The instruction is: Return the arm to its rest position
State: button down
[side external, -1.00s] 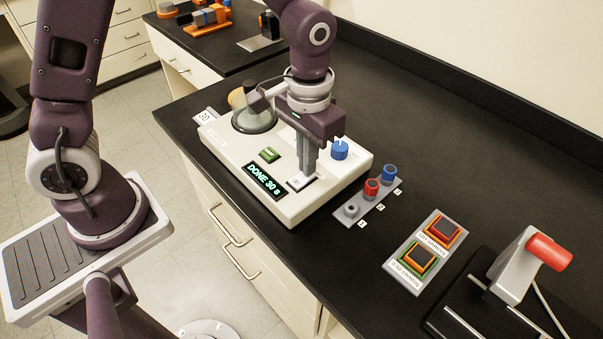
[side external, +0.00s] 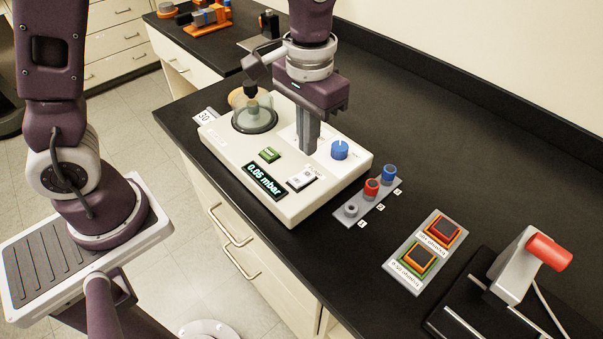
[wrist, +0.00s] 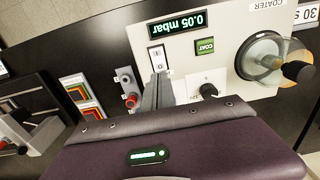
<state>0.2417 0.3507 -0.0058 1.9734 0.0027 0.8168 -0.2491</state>
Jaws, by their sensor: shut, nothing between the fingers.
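My gripper (side external: 308,147) is shut and empty, its fingers pointing down above the white coater box (side external: 221,146). It is behind the white rocker switch (side external: 300,179) and left of the blue knob (side external: 340,149), apart from the switch. The box's display (side external: 265,180) reads "0.05 mbar"; it also shows in the wrist view (wrist: 175,28). A green button (side external: 269,154) sits behind the display. A clear-domed chamber (side external: 255,113) is at the box's back left. In the wrist view the closed fingers (wrist: 158,92) show beside the switch (wrist: 157,57).
A grey holder (side external: 352,210) with red and blue capped pieces stands right of the box. Farther right are a plate with two framed square pads (side external: 418,259) and a device with a red handle (side external: 549,251).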

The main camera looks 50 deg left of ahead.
jog(key=shift+r, duration=0.7)
jog(key=s+a+r+t, duration=0.2)
jog(key=s+a+r, duration=0.2)
jog(key=s, duration=0.4)
jog(key=s+a+r+t, duration=0.3)
jog(key=s+r, duration=0.3)
jog(key=s, duration=0.3)
jog(key=shift+a+t, duration=0.3)
jog(key=shift+a, duration=0.25)
